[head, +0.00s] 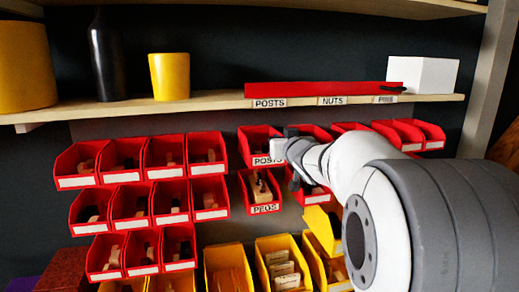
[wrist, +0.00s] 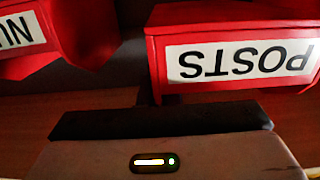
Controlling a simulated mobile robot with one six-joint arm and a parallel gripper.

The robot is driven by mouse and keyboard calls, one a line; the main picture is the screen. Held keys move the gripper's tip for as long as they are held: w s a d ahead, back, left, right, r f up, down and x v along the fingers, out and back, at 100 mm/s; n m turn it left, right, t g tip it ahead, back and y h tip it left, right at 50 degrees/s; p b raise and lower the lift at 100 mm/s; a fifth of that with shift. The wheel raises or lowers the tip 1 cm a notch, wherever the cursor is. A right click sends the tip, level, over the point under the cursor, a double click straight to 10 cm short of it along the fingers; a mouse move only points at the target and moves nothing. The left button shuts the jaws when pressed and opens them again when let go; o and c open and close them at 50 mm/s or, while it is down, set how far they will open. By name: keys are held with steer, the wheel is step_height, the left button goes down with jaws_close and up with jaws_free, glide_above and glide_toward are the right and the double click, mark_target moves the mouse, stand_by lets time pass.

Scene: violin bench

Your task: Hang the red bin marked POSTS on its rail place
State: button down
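The red bin marked POSTS (head: 258,136) is in the upper row below the shelf in the head view, level with the red bins to its right. My gripper (head: 291,158) is close to its right front, overlapping it in the picture. In the wrist view the POSTS bin (wrist: 228,91) is large at upper right, its white label upside down. A dark bar of my gripper (wrist: 160,121) lies just below it. The fingertips are hidden or too dark to read, so I cannot tell whether they touch the bin. The bin's back and its rail are hidden.
A red bin marked PEGS (head: 246,184) is below the POSTS bin. A bin labelled "NU" (wrist: 75,20) shows in the wrist view. Yellow bins (head: 228,255) stand lower down.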

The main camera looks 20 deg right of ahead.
steer(key=shift+w, duration=1.55)
stand_by(1.0)
steer(key=shift+d+f+b, duration=0.1)
steer(key=shift+f+b, duration=0.5)
steer(key=shift+f, duration=0.3)
stand_by(0.5)
steer(key=c, duration=1.6)
jaws_free()
steer(key=shift+o, duration=0.2)
steer(key=s+b, duration=0.1)
steer(key=s, duration=0.6)
steer(key=shift+s+r, duration=0.15)
steer(key=shift+s, duration=0.25)
steer(key=s+a+f+g+b, duration=0.1)
steer(key=s+a+f+g, duration=0.3)
steer(key=s+f, duration=0.4)
steer(key=s+a+f+g+b, duration=0.1)
steer(key=s+a+f+g, duration=0.3)
steer(key=s+f, duration=0.5)
steer(key=s+a+f+g+b, duration=0.1)
steer(key=s+a+f+g, duration=0.3)
steer(key=s+f, duration=0.5)
steer(key=s+g, duration=0.2)
steer(key=s, duration=0.2)
steer(key=shift+s+a, duration=0.15)
steer(key=shift+s, duration=0.1)
